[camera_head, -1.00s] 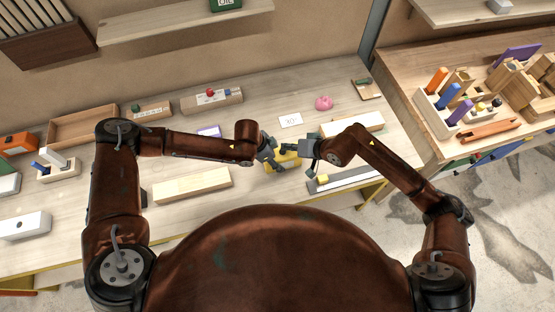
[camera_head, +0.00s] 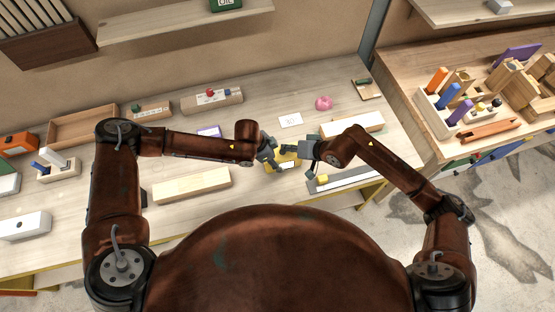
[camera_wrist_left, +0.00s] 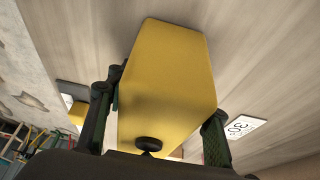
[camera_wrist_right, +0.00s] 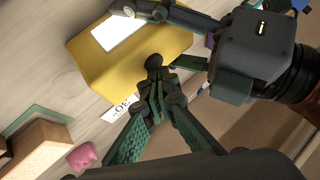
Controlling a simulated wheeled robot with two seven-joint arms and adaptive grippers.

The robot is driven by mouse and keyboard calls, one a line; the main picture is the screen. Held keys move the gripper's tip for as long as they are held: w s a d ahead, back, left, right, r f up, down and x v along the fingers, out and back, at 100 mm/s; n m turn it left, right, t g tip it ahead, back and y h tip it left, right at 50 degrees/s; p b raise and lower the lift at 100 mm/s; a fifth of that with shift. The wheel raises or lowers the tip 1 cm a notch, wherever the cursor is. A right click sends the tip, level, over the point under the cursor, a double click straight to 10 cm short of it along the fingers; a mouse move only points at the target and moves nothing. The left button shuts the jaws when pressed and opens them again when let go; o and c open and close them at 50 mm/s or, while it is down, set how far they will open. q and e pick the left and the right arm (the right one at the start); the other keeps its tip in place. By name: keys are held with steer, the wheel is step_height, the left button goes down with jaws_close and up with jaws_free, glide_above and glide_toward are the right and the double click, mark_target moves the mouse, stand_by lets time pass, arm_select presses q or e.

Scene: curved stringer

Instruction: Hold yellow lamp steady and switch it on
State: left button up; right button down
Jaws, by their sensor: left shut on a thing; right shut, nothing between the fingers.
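The yellow lamp (camera_head: 284,163) is a yellow block on the bench between my two grippers; it fills the middle of the left wrist view (camera_wrist_left: 165,75). A black knob (camera_wrist_left: 148,144) sticks out of it, and the right wrist view shows a white panel (camera_wrist_right: 116,31) on another face. I cannot tell if the panel is lit. My left gripper (camera_wrist_left: 158,122) is shut on the lamp, a finger on each side. My right gripper (camera_wrist_right: 157,88) is shut and empty, its fingertips close to the knob (camera_wrist_right: 153,62); whether they touch is unclear.
A white card (camera_head: 290,120) and a pink object (camera_head: 323,102) lie behind the lamp. A grey strip with a yellow block (camera_head: 322,179) lies at the front right, a pale wooden block (camera_head: 192,184) at the front left. A long box (camera_head: 358,125) stands behind my right gripper.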

mark_target(283, 152)
steer(key=shift+r, duration=0.4)
arm_select(q)
steer(key=o, duration=1.8)
arm_select(e)
step_height(283, 152, up, 6)
arm_select(q)
steer(key=shift+o, duration=0.3)
steer(key=o, duration=0.4)
steer(key=shift+v, duration=2.55)
